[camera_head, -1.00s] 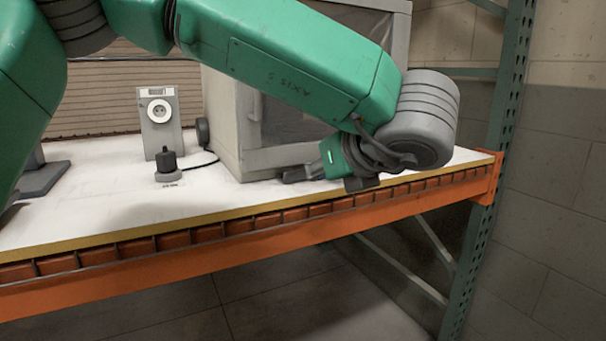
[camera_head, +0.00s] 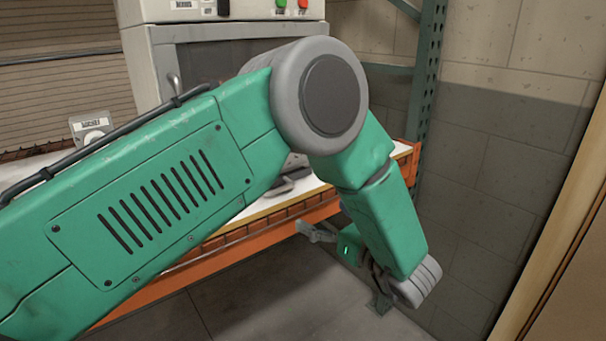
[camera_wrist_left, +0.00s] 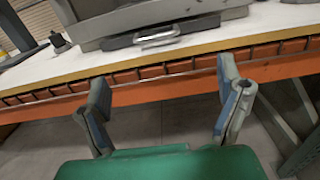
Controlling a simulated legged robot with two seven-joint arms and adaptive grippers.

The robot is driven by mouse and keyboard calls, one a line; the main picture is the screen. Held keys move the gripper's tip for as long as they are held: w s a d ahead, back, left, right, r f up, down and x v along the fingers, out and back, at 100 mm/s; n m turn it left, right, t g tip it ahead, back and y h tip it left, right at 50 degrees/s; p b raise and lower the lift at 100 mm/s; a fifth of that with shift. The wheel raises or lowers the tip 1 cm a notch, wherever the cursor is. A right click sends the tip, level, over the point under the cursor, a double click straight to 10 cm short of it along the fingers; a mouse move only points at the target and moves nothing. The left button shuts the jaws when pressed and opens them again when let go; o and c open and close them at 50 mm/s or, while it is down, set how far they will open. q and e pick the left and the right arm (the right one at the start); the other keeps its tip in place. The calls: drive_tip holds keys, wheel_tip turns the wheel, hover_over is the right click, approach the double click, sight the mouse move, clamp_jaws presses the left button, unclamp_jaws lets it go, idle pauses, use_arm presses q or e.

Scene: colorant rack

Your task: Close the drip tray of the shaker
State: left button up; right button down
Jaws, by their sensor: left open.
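The shaker (camera_head: 215,55) is a light grey cabinet with a dark front window on the white-topped shelf. Its drip tray shows low at its front as a grey tray with a metal handle (camera_wrist_left: 157,37) in the left wrist view. The tray juts out a little toward the shelf's front edge. In the head view my arm hides most of it; only a small grey part (camera_head: 288,183) shows. My left gripper (camera_head: 312,231) is open and empty, off the shelf's front edge and apart from the tray. Its two fingers (camera_wrist_left: 163,75) are spread below the handle in the wrist view. My right gripper is not in view.
The orange shelf beam (camera_wrist_left: 150,92) runs between my fingers and the tray. A green rack upright (camera_head: 425,75) stands to the right. A small device with a dial (camera_head: 91,127) stands at the left. The floor before the shelf is clear.

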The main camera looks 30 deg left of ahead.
use_arm(q)
approach(274, 183)
drive_tip(key=x, duration=0.3)
drive_tip(key=shift+s+a+r, duration=0.1)
drive_tip(key=shift+s+a, duration=0.05)
drive_tip(key=shift+a, duration=0.2)
drive_tip(key=shift+w+a+r, duration=0.2)
drive_tip(key=shift+w+a, duration=0.4)
drive_tip(key=shift+a, duration=0.05)
drive_tip(key=shift+a+f, duration=0.2)
drive_tip(key=shift+a, duration=0.65)
drive_tip(key=c, duration=1.2)
drive_tip(key=shift+c, duration=1.1)
drive_tip(key=shift+w+a+r, duration=0.1)
drive_tip(key=shift+w+a, duration=0.1)
drive_tip(key=shift+b+x, duration=0.85)
drive_tip(key=shift+x, duration=0.35)
drive_tip(key=shift+w+a, duration=0.2)
drive_tip(key=shift+a, duration=0.2)
drive_tip(key=o, duration=1.4)
drive_tip(key=shift+r, duration=0.1)
drive_tip(key=shift+d, duration=0.2)
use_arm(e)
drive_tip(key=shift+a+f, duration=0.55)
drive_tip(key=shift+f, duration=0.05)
use_arm(q)
drive_tip(key=shift+d, duration=0.1)
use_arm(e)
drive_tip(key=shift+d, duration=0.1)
